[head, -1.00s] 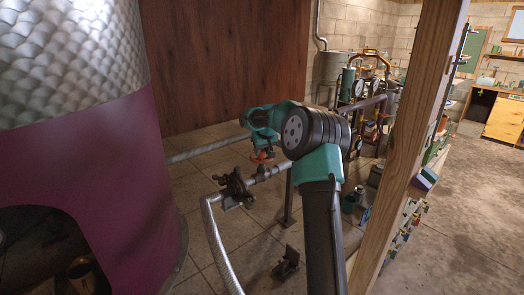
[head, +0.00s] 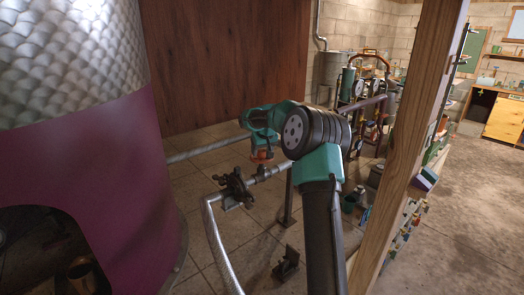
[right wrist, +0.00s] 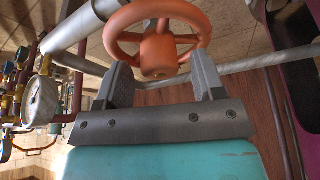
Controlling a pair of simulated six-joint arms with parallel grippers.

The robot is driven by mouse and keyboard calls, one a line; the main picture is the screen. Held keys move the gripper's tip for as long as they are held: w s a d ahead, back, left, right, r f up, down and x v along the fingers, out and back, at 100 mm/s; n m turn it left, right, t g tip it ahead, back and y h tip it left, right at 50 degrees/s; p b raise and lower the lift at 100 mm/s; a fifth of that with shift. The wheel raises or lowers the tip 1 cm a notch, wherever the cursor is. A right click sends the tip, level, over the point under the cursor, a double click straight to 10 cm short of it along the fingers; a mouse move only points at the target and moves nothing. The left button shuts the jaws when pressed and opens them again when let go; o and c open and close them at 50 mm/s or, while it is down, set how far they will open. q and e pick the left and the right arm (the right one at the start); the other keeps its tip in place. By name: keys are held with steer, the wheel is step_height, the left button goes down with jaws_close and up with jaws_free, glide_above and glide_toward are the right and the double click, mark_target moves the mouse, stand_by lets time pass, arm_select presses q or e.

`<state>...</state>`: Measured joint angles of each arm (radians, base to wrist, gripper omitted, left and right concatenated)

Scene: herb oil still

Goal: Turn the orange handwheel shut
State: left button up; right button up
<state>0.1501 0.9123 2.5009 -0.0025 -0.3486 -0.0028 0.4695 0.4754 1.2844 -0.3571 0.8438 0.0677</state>
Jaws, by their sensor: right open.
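The orange handwheel (right wrist: 158,55) fills the top middle of the right wrist view, with its hub facing me and its spokes showing. In the head view it is a small, partly hidden orange patch (head: 262,158) on the metal pipe. My right gripper (right wrist: 162,72) is open, with one grey finger on each side of the hub, close to the wheel's rim. I cannot tell whether the fingers touch the rim. In the head view the teal right wrist (head: 260,118) is right above the wheel. My left gripper is in neither view.
A dark fitting (head: 235,188) sits on the pipe left of the wheel. A large purple vessel (head: 120,185) stands at the left. A wooden post (head: 408,130) rises at the right. Gauges (right wrist: 40,98) and pipes show left in the right wrist view.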

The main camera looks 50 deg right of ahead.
steer(key=v, duration=1.7)
steer(key=shift+r, duration=0.2)
